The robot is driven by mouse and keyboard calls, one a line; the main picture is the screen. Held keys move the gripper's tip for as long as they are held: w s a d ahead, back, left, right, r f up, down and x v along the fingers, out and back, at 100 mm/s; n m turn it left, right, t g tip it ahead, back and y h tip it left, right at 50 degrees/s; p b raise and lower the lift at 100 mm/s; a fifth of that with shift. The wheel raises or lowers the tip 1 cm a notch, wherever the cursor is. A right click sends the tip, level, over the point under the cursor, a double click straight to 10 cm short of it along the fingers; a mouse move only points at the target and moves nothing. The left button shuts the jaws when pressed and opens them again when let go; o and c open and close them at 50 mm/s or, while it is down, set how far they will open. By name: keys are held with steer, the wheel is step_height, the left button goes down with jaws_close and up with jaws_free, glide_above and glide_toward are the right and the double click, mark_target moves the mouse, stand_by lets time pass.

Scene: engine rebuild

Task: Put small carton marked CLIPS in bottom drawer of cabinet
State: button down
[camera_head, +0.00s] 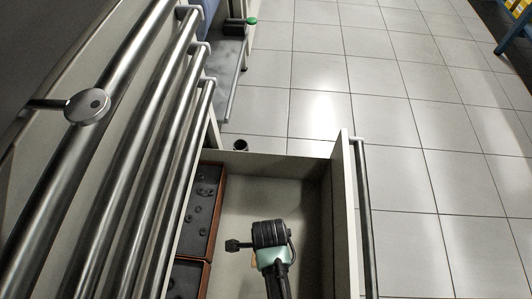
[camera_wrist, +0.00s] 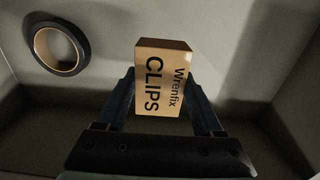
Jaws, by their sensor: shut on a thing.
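The small carton marked CLIPS (camera_wrist: 160,82) is tan with black lettering and sits between the fingers of my gripper (camera_wrist: 165,105) in the wrist view. The fingers are shut on its sides. In the head view my gripper (camera_head: 240,245) is inside the open bottom drawer (camera_head: 343,190), above its pale floor; there the carton is mostly hidden under my wrist. Whether the carton touches the drawer floor, I cannot tell. The cabinet's upper drawers show as a stack of long metal bar handles (camera_head: 185,150) at left.
Brown-edged trays with dark inserts (camera_head: 205,195) fill the drawer's left side. A roll of black tape (camera_wrist: 60,48) lies in the drawer in the wrist view. The drawer walls stand close around my gripper. The tiled floor (camera_head: 420,120) to the right is clear.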

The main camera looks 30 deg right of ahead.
step_height(320, 180, down, 8)
steer(key=b, duration=0.4)
steer(key=shift+r+b, duration=0.25)
steer(key=shift+b, duration=0.15)
steer(key=shift+r, duration=0.1)
steer(key=shift+c, duration=0.2)
jaws_free()
steer(key=shift+f, duration=0.2)
step_height(320, 180, up, 12)
steer(key=p, duration=0.8)
steer(key=shift+r, duration=0.2)
